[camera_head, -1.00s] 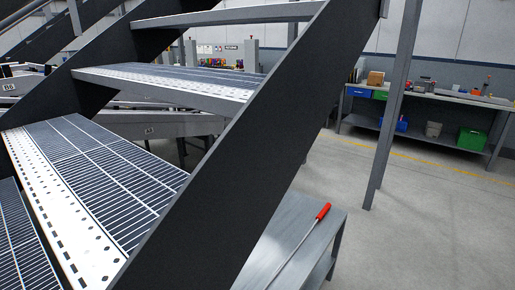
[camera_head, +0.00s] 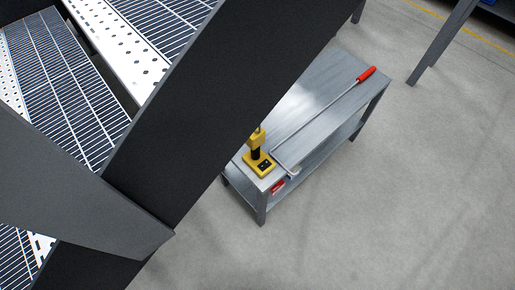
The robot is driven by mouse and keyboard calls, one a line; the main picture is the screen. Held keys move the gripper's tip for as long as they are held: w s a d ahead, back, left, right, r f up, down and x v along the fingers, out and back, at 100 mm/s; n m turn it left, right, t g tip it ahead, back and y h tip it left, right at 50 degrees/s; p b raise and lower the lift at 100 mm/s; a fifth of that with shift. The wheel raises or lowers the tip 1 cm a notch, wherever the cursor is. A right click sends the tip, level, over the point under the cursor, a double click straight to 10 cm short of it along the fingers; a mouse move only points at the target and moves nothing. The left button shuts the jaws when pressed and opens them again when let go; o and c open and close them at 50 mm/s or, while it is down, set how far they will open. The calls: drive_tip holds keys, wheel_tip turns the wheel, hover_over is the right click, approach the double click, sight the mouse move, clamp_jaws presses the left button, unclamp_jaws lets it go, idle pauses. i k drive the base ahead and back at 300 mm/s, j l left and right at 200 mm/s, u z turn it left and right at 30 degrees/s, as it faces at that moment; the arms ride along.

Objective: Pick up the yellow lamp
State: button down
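The yellow lamp (camera_head: 258,163) stands near the front left end of a grey metal workbench (camera_head: 318,98). It has a flat yellow base with a dark top patch and a short yellow and black upright. Its upper end is partly hidden behind the dark stair stringer. My gripper does not show in this view.
A long metal rod with a red handle (camera_head: 366,74) lies along the bench beside the lamp. A small red item (camera_head: 278,186) shows at the bench's near end, below the top. The dark stair stringer (camera_head: 190,130) crosses the left side. The concrete floor (camera_head: 400,190) at right is clear.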

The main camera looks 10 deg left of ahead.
sight(255, 156)
drive_tip(key=u, duration=4.75)
drive_tip(key=k, duration=0.2)
drive_tip(key=k+z, duration=0.7)
drive_tip(key=z, duration=2.4)
